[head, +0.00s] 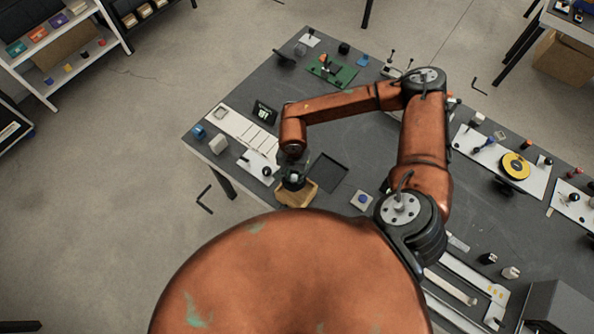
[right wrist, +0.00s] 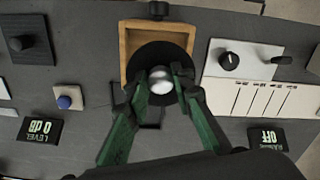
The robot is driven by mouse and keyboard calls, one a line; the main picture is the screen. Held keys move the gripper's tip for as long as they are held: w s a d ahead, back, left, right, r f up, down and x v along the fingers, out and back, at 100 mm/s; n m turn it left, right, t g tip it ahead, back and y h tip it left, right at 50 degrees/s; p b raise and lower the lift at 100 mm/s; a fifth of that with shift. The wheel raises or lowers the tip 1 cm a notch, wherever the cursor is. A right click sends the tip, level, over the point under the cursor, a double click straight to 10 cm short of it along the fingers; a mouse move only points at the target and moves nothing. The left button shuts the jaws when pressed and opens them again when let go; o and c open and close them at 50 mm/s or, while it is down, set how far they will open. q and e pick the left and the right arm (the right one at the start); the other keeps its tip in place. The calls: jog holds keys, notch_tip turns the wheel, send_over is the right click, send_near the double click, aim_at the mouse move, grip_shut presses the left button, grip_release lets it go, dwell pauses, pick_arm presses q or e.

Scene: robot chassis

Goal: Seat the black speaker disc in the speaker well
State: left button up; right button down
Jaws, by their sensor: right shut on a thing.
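The black speaker disc (right wrist: 183,58) has a shiny silver dome at its centre. My right gripper (right wrist: 161,84) is shut on the disc at the dome, its green fingers on either side. In the head view the right gripper (head: 293,176) is over an open wooden box (head: 305,198) near the table's front edge. The wooden box also shows in the right wrist view (right wrist: 126,48), partly covered by the disc. I cannot tell whether the disc touches the box, and no separate speaker well is clear. My left gripper is not in view.
A white panel with a knob and lever (right wrist: 237,62) lies beside the box. A flat black tray (head: 328,172) is close by.

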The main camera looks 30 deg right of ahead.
jog(key=shift+s+d+r+m, duration=0.15)
jog(key=shift+s+d+m, duration=0.05)
jog(key=shift+m, duration=0.1)
jog(key=shift+s+d+f+p, duration=0.1)
jog(key=shift+f+p, duration=0.1)
jog(key=shift+p, duration=0.15)
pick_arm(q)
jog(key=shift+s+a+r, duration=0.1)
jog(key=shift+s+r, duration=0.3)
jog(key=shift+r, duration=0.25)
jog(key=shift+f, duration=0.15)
pick_arm(e)
jog(key=shift+f+b, duration=0.1)
jog(key=shift+b, duration=0.35)
jog(key=shift+f+b, duration=0.5)
jog(key=shift+f, duration=0.15)
pick_arm(q)
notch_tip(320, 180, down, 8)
jog(key=b, duration=0.6)
pick_arm(e)
notch_tip(320, 180, down, 7)
jog(key=shift+r, duration=0.1)
pick_arm(q)
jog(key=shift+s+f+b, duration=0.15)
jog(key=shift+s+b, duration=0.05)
jog(key=shift+b, duration=0.2)
pick_arm(e)
jog(key=shift+f, duration=0.35)
jog(key=c, duration=1.6)
grip_release()
